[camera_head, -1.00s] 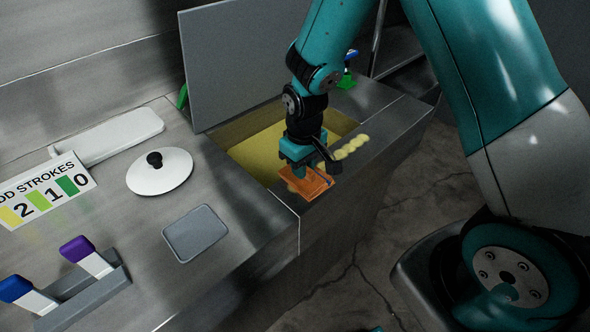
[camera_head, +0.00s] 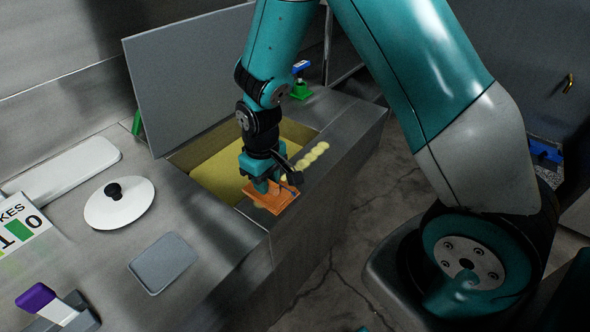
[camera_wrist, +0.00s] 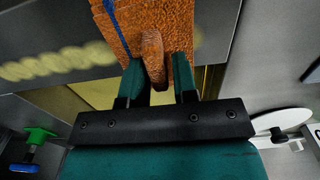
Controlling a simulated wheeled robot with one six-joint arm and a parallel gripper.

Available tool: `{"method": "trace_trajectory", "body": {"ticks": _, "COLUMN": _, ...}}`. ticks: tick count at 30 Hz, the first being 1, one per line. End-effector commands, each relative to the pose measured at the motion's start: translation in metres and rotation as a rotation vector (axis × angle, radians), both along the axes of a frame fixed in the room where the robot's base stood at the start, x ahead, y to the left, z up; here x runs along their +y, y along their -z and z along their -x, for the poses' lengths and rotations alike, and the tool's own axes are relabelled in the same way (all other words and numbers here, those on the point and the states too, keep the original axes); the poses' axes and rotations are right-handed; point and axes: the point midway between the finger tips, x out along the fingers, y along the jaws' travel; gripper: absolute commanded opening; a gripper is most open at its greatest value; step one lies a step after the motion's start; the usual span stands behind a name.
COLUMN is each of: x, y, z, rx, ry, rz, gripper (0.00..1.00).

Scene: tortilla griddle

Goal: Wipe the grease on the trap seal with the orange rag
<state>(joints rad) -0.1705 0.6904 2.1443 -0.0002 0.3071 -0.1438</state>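My gripper (camera_head: 263,184) is shut on the orange rag (camera_head: 283,199), gripping a raised fold of it. In the wrist view the fold of the rag (camera_wrist: 153,58) sits between my two fingers (camera_wrist: 160,84). The rag lies flat at the near end of the trap seal (camera_head: 337,139), the metal rim in front of the open trap; I cannot tell whether it touches. A row of pale yellow grease blobs (camera_head: 313,154) lies on the seal beyond the rag. The grease (camera_wrist: 60,63) also shows left of the rag in the wrist view. The rag hides the seal under it.
The open trap (camera_head: 207,172) holds yellow liquid, with a grey lid panel (camera_head: 190,75) standing behind it. A white round lid (camera_head: 133,209), a grey tray (camera_head: 162,264) and a purple-handled scraper (camera_head: 48,304) are on the counter. A green-based tool (camera_head: 300,91) stands beyond the trap.

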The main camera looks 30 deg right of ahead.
Motion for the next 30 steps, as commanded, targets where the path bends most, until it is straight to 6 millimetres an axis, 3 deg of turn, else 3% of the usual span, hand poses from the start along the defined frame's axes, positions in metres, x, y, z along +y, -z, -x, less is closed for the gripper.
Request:
{"method": "trace_trajectory", "body": {"ticks": 5, "x": 0.0, "y": 0.0, "z": 0.0, "rx": 0.0, "ry": 0.0, "rz": 0.0, "gripper": 0.27}}
{"method": "trace_trajectory", "body": {"ticks": 9, "x": 0.0, "y": 0.0, "z": 0.0, "rx": -0.001, "ry": 0.0, "rz": 0.0, "gripper": 0.0}}
{"method": "trace_trajectory", "body": {"ticks": 19, "x": 0.003, "y": 0.0, "z": 0.001, "rx": 0.0, "ry": -0.001, "rz": 0.0, "gripper": 0.0}}
{"method": "trace_trajectory", "body": {"ticks": 30, "x": 0.037, "y": 0.0, "z": 0.013, "rx": 0.001, "ry": -0.003, "rz": 0.0, "gripper": 0.0}}
